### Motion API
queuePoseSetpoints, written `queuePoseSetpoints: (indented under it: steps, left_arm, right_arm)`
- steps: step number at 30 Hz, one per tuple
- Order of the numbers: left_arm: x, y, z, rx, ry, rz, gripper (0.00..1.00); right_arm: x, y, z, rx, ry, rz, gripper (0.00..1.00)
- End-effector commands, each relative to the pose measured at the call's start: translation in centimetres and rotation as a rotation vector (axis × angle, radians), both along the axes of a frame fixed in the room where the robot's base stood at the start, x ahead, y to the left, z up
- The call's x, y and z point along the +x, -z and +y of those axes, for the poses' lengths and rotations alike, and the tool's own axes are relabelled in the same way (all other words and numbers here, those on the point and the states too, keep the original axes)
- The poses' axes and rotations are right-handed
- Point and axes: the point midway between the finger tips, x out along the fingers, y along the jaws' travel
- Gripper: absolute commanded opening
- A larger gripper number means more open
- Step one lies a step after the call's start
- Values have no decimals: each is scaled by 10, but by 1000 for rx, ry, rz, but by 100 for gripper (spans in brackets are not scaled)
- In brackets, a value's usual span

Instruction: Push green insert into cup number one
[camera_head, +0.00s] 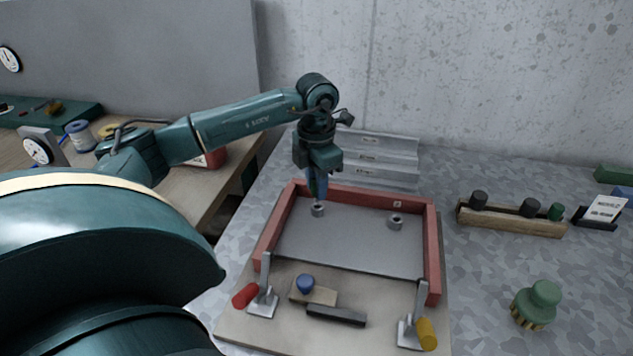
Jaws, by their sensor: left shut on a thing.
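A red-framed tray (432,245) with a grey floor holds two small grey ring-shaped cups. The left cup (318,211) is near the back left corner, and the right cup (396,222) is near the back right. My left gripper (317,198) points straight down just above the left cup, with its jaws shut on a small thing. That thing is mostly hidden between the fingers, and I cannot tell its colour or whether it touches the cup. A small green cylinder (556,211) stands at the right end of a wooden rack. My right gripper is not in view.
Toggle clamps with a red handle (245,295) and a yellow handle (427,334) stand at the tray's front. A blue-knobbed block (305,285) and a dark bar (336,315) lie between them. The wooden rack (510,221) and a green-topped brush (543,294) are right.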

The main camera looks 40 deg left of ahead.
Motion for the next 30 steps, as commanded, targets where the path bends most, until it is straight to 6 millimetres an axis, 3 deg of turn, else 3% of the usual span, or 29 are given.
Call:
queuePoseSetpoints:
  steps: [30]
  left_arm:
    - [0,25,0,0,0,0,1]
  right_arm:
    - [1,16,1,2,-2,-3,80]
